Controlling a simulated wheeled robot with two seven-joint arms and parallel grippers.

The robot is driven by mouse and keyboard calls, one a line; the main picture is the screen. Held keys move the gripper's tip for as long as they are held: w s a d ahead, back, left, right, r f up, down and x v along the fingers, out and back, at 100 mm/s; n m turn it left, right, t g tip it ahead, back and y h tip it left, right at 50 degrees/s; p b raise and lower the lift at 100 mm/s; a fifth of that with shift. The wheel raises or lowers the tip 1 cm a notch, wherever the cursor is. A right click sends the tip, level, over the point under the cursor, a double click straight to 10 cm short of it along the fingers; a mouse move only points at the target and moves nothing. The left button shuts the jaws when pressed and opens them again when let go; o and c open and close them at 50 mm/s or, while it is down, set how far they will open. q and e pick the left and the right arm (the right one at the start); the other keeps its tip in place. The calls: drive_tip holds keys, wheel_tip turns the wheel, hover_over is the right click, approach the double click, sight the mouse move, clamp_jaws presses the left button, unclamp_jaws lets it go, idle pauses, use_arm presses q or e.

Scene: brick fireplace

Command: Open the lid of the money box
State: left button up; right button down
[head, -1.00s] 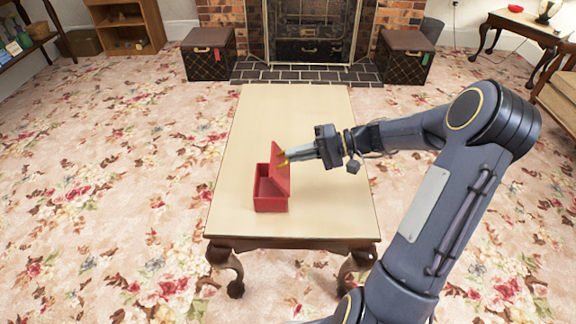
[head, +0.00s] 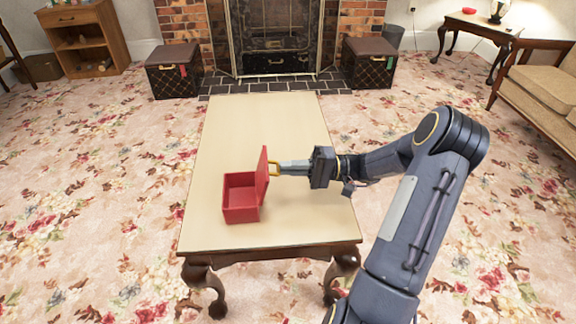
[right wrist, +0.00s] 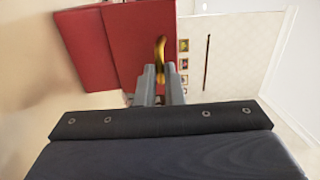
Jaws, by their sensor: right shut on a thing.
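The red money box (head: 242,208) sits on the pale tabletop, near its front half. Its lid (head: 262,172) stands raised at the box's right side, about upright, and the empty-looking inside shows. A gold handle (head: 274,169) sticks out from the lid. My right gripper (head: 279,168) is shut on the handle, coming from the right. In the right wrist view the gold handle (right wrist: 160,52) rises between the closed fingers, with the red lid (right wrist: 137,35) behind them. My left gripper is out of view.
The table (head: 265,115) is otherwise clear around the box. Two dark trunks, at the left (head: 173,72) and right (head: 369,64), flank the fireplace (head: 275,40) beyond it. A sofa (head: 545,90) stands at the far right.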

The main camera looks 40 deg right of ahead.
drive_tip(key=shift+f, duration=0.25)
drive_tip(key=c, duration=1.5)
unclamp_jaws()
drive_tip(key=shift+r, duration=0.1)
drive_tip(key=p+v, duration=0.2)
drive_tip(key=v, duration=0.6)
drive_tip(key=shift+a, duration=0.15)
